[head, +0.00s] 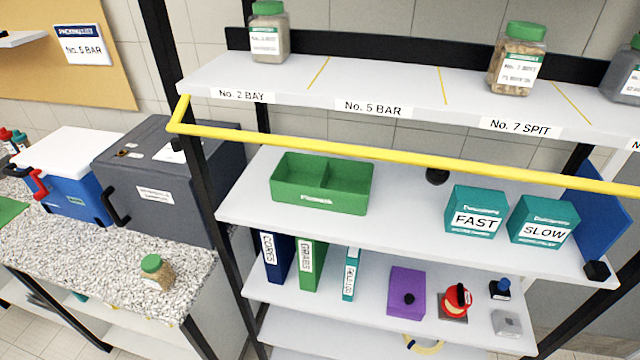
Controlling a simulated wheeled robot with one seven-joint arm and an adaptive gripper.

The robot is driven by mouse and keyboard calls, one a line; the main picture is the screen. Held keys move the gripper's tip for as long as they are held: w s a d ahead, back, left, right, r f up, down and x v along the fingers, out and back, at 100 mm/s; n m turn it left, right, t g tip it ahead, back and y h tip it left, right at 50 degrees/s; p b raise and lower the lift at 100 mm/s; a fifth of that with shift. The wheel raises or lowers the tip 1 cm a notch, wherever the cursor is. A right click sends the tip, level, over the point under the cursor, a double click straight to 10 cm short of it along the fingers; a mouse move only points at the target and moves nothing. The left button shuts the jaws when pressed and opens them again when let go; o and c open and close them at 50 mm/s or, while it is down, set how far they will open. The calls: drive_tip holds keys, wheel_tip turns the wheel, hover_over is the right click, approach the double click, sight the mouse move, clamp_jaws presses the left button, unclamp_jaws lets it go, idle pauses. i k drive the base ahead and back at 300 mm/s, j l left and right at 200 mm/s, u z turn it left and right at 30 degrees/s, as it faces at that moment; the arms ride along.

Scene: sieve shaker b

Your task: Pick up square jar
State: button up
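Several clear jars with green lids are in view, and I cannot tell for sure which one the task calls the square jar. One jar (157,274) with brownish contents stands alone near the front edge of the speckled counter (60,245). A jar with pale grey contents (268,40) stands on the top shelf above the "No. 2 BAY" label. A jar with tan contents (514,72) stands above the "No. 7 SPIT" label. A dark grey-filled jar (622,82) is cut off at the right edge. My gripper is not in view.
A yellow rail (400,150) runs along the front of the top shelf (370,95). Black posts (205,165) stand between counter and shelves. A grey case (165,190) and a blue cooler (75,195) sit behind the counter jar. The middle shelf holds a green tray (320,205) and teal boxes (475,200).

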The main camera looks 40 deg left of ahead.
sight(157, 273)
drive_tip(key=u, duration=2.95)
drive_tip(key=i+j+z, duration=0.3)
drive_tip(key=i+j, duration=0.15)
drive_tip(key=i, duration=0.15)
drive_tip(key=i+j+z, duration=0.3)
drive_tip(key=i+j, duration=0.2)
drive_tip(key=i+j+z, duration=0.3)
drive_tip(key=i+j, duration=0.15)
drive_tip(key=j, duration=0.3)
